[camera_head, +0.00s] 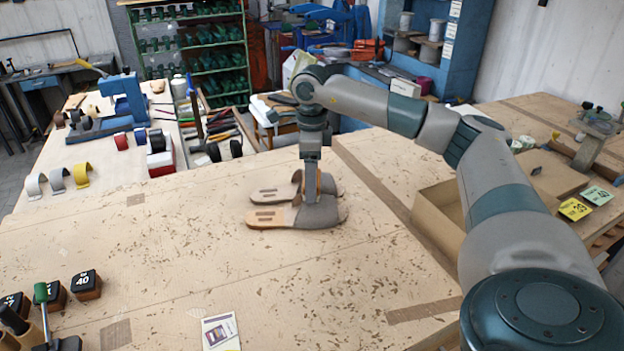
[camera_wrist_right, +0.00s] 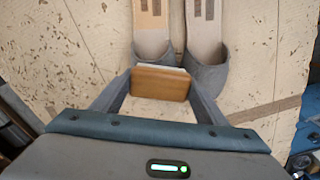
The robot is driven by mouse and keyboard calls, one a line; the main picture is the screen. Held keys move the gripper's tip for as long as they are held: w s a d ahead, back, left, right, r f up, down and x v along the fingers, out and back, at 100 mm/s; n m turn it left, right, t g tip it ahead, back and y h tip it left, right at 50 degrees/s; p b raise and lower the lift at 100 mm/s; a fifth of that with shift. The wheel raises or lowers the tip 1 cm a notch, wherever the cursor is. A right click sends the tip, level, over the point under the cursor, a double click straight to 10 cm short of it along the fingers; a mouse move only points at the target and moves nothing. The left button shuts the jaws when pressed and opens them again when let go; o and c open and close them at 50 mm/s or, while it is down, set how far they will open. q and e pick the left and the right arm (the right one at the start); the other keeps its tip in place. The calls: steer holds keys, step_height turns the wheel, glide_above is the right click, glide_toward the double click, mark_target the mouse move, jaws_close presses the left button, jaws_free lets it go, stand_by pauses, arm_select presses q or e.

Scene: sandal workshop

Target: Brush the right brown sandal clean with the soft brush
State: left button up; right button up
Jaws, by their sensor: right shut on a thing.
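A pair of sandals with tan soles and grey-brown straps lies side by side on the bench. In the head view the nearer sandal (camera_head: 268,217) and the farther sandal (camera_head: 268,194) have their straps to the right. In the right wrist view the left sandal (camera_wrist_right: 150,42) and right sandal (camera_wrist_right: 207,50) lie ahead, strap ends toward me. My right gripper (camera_head: 311,200) is shut on the soft brush, a wooden block (camera_wrist_right: 160,84) with a pale bristle edge. The brush is at the strap ends, mostly in front of the left-hand one; whether it touches is unclear. My left gripper is not in view.
An open cardboard box (camera_head: 437,213) stands right of the sandals, below my right arm. Number blocks (camera_head: 86,284) and a green-handled tool (camera_head: 41,296) are at the front left. A printed card (camera_head: 220,331) lies at the front. The bench left of the sandals is clear.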

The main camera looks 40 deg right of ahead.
steer(key=shift+s+a+f, duration=0.1)
steer(key=shift+s+a, duration=0.7)
steer(key=shift+s, duration=0.25)
stand_by(0.7)
steer(key=shift+w+d, duration=0.1)
steer(key=shift+w+d, duration=0.65)
steer(key=shift+w, duration=0.25)
stand_by(0.8)
steer(key=shift+s+a+b, duration=0.3)
steer(key=shift+s+a, duration=0.45)
steer(key=shift+s, duration=0.25)
